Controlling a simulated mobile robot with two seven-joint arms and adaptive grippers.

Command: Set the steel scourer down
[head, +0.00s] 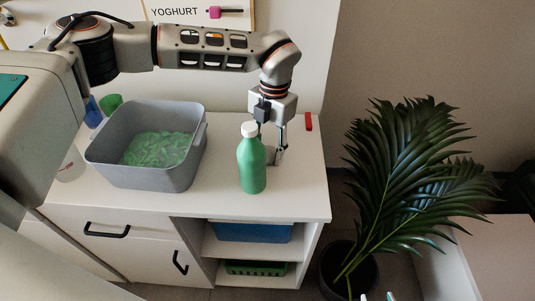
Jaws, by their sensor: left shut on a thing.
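My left gripper (275,148) points down over the right part of the white counter, just behind and right of a green bottle. It is shut on a small grey thing, the steel scourer (279,157), low over the counter. The bottle and fingers hide part of it, and I cannot tell whether it touches the counter. Two pale tips at the bottom edge look like my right gripper (377,297); they are apart with nothing seen between them, and the rest is out of frame.
The green bottle (251,165) with a white cap stands close to my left gripper. A grey tub (146,175) with green contents stands left of it. A potted plant (410,165) stands beyond the right edge.

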